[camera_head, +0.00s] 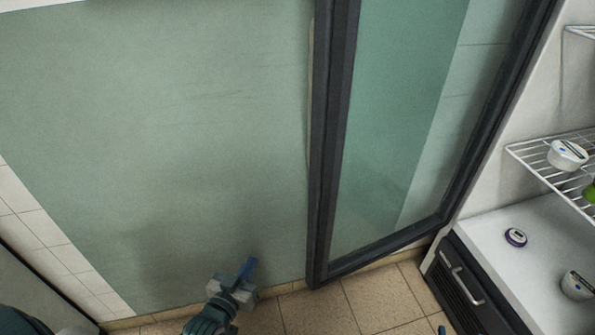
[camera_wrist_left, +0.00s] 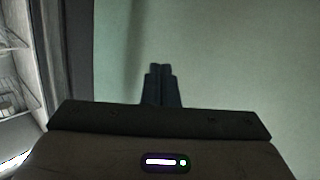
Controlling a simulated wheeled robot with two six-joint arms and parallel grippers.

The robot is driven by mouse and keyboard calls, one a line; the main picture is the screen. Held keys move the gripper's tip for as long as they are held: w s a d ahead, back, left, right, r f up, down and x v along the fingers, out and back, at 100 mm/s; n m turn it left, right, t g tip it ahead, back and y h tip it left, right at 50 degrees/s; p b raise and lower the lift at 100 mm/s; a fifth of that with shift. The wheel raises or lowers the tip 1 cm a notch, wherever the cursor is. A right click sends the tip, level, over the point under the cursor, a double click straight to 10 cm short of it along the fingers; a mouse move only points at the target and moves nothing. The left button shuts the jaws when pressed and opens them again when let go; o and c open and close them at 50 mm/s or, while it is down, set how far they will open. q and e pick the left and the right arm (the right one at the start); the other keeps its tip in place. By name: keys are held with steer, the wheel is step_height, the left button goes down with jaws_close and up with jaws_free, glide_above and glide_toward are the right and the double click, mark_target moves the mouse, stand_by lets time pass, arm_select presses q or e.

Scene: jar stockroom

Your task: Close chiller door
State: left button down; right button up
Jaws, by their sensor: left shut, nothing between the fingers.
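The chiller door (camera_head: 320,150) is a glass panel in a dark frame. It stands swung open, and the chiller's white interior shows to its right. My left gripper (camera_head: 248,268) is low in the head view, to the left of the door's free edge and apart from it in the picture. Its fingers (camera_wrist_left: 160,72) are together and empty in the left wrist view, in front of a plain greenish surface. My right gripper is not in view.
Inside the chiller, a wire shelf (camera_head: 535,160) holds a white tub (camera_head: 567,154). A round container (camera_head: 515,237) and another tub (camera_head: 577,285) are on the white chiller floor (camera_head: 490,222). Tiled floor (camera_head: 380,295) lies below the door. A greenish wall (camera_head: 170,130) fills the left.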

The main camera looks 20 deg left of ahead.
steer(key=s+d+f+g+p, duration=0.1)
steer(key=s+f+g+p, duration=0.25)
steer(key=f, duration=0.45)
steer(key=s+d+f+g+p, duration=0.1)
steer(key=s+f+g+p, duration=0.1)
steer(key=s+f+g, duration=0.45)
arm_select(q)
steer(key=w+r+n+g+h+p, duration=0.1)
steer(key=w+r+n+h+p, duration=0.35)
steer(key=r, duration=0.95)
steer(key=w+r+n+g+h+p, duration=0.1)
steer(key=w+r+n+h, duration=0.5)
steer(key=r, duration=0.7)
steer(key=w+d+p, duration=0.3)
steer(key=w+d, duration=0.2)
steer(key=d, duration=0.2)
steer(key=shift+w+d+m+p, duration=0.3)
steer(key=shift+m+p, duration=0.05)
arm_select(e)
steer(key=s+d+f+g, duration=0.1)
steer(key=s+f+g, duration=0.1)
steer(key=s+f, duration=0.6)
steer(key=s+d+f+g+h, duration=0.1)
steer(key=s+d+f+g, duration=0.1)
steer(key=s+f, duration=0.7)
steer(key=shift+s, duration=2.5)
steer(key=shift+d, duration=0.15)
